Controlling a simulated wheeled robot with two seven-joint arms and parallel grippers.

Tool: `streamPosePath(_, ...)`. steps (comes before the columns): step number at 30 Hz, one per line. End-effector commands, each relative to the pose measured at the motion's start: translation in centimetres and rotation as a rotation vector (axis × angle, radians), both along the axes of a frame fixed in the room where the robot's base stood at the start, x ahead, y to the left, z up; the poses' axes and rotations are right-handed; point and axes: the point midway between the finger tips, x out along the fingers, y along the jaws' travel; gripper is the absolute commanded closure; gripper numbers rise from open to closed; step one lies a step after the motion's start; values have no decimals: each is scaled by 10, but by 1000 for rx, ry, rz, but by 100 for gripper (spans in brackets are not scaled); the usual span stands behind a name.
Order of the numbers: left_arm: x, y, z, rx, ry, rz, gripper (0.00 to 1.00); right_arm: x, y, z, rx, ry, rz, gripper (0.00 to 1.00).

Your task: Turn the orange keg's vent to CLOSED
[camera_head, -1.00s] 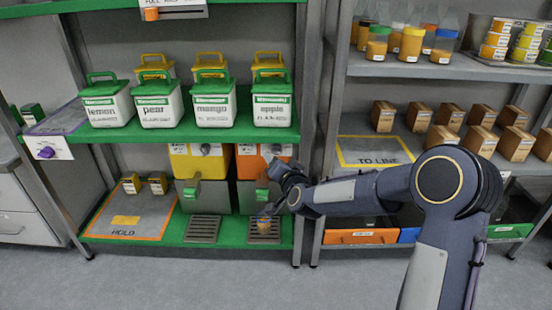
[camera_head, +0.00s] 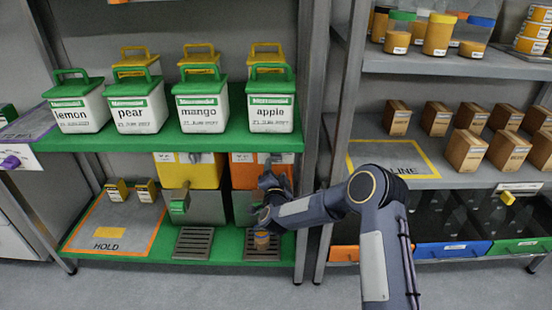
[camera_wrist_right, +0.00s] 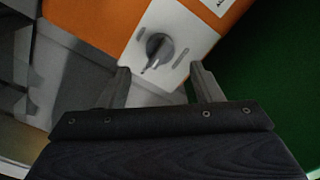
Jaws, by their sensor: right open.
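The orange keg (camera_head: 244,175) stands on the lower green shelf, right of the yellow keg. My right arm hides part of its front. In the right wrist view its vent is a dark round knob (camera_wrist_right: 159,47) on a pale plate on the orange front, its pointer toward the lower left. The plate's marks are too small to read. My right gripper (camera_wrist_right: 160,80) is open, its two fingers short of the knob and to either side of it, not touching. In the head view my right gripper (camera_head: 270,178) is at the keg's front. My left gripper is not in view.
The yellow keg (camera_head: 188,172) is close on the left. A small filled jar (camera_head: 262,240) stands on the drip grate under the orange keg. White tubs (camera_head: 203,106) with green lids fill the shelf above. A steel post (camera_head: 309,130) is close on the right.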

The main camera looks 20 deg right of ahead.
Motion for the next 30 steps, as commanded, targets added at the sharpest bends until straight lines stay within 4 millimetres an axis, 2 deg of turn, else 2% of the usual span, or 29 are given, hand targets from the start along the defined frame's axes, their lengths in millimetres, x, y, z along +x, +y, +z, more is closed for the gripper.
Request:
streamPosePath(6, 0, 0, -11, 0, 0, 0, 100, 35, -11, -2, 1, -1, -2, 41)
streamPosePath(12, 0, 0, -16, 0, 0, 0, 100, 57, -17, -1, 1, 0, 0, 41)
streamPosePath(23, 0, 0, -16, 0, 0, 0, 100, 62, -18, 0, 0, 1, 2, 41)
streamPosePath(30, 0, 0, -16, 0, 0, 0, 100, 62, -18, 0, 0, 1, 2, 72)
